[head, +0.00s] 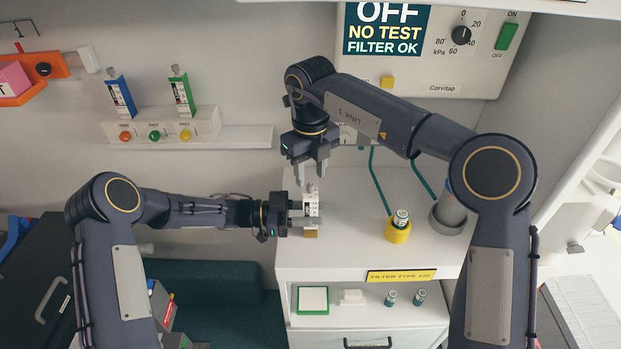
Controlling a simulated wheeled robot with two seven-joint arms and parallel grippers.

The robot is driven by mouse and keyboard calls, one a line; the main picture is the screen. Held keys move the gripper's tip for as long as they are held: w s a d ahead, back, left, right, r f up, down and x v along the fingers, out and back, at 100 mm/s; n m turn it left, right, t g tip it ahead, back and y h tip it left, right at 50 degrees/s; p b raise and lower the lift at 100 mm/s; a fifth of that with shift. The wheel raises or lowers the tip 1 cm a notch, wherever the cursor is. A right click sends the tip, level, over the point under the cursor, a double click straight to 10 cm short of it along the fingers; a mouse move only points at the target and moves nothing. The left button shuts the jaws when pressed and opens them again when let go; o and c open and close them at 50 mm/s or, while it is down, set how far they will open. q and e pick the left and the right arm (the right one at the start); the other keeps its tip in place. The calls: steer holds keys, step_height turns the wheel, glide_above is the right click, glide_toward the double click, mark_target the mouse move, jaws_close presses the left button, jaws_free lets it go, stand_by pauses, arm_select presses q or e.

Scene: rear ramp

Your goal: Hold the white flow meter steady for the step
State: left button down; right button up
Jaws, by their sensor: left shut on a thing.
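The white flow meter (311,208) is a small upright white block with dark markings, at the left part of the white counter. My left gripper (303,216) comes in from the left and is shut on it. A small brown piece (310,234) shows just below it. My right gripper (312,178) points down just above the flow meter. Its two fingers are apart with nothing visible between them. I cannot tell whether its fingertips touch the top of the flow meter.
A yellow holder (398,232) with a small vial and a grey cup (447,218) stand right on the counter (350,255). A wall panel (425,45) reads OFF. A rack (160,125) with blue and green meters is at left. A shelf below holds several small items.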

mark_target(310, 189)
steer(key=shift+f, duration=1.3)
jaws_close()
